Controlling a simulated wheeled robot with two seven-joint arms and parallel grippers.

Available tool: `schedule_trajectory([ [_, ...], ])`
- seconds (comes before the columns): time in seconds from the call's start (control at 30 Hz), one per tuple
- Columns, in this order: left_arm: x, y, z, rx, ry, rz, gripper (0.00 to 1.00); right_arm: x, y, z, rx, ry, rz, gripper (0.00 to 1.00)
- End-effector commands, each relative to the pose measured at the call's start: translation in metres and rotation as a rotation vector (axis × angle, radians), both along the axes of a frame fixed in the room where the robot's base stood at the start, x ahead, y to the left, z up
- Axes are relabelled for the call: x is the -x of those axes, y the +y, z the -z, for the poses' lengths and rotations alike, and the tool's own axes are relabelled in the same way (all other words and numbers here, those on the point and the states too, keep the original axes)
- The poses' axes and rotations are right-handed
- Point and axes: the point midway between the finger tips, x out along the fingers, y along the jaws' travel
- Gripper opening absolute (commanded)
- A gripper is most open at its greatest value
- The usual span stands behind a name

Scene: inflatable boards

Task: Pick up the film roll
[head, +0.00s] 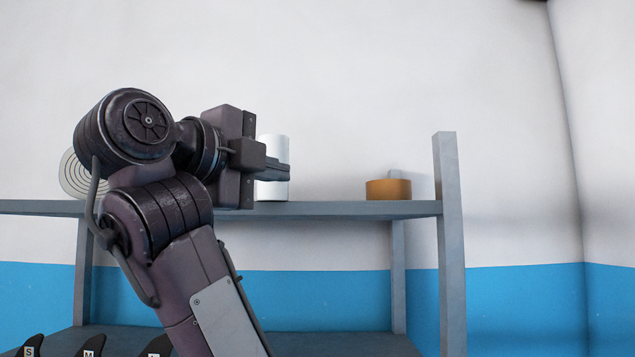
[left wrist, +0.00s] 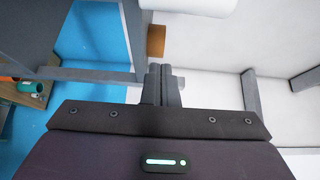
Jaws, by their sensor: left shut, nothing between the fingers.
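The film roll (head: 273,147) is a white upright cylinder on the top shelf board (head: 330,209) in the head view. My left gripper (head: 286,171) is in front of it and hides its middle part. The fingers are shut with nothing between them; whether they touch the roll cannot be told. In the left wrist view the same gripper (left wrist: 161,70) points up the picture with its fingers together. A white shape (left wrist: 188,6) at the top edge there may be the film roll, but it is cut off. My right gripper is in neither view.
An orange-brown tape roll (head: 388,189) sits to the right on the shelf, also showing in the left wrist view (left wrist: 156,41). A grey post (head: 450,240) stands at the shelf's right end. A round ringed disc (head: 74,176) is partly behind my arm. Black fins (head: 88,347) lie below.

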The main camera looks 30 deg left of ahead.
Motion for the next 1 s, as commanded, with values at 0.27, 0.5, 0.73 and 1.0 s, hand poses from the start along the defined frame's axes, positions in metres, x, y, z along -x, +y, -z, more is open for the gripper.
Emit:
schedule_trajectory([
  [0.27,-0.030,-0.001,-0.006,-0.008,0.001,0.003,0.00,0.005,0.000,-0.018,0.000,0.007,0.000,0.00],
  [0.5,-0.082,-0.003,-0.006,-0.007,0.001,0.002,0.00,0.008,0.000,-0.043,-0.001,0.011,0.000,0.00],
  [0.73,-0.091,0.018,-0.006,-0.003,-0.007,0.001,0.00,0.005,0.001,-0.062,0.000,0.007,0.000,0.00],
  [1.0,-0.086,0.034,-0.003,-0.006,-0.006,0.001,0.00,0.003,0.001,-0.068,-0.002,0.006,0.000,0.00],
])
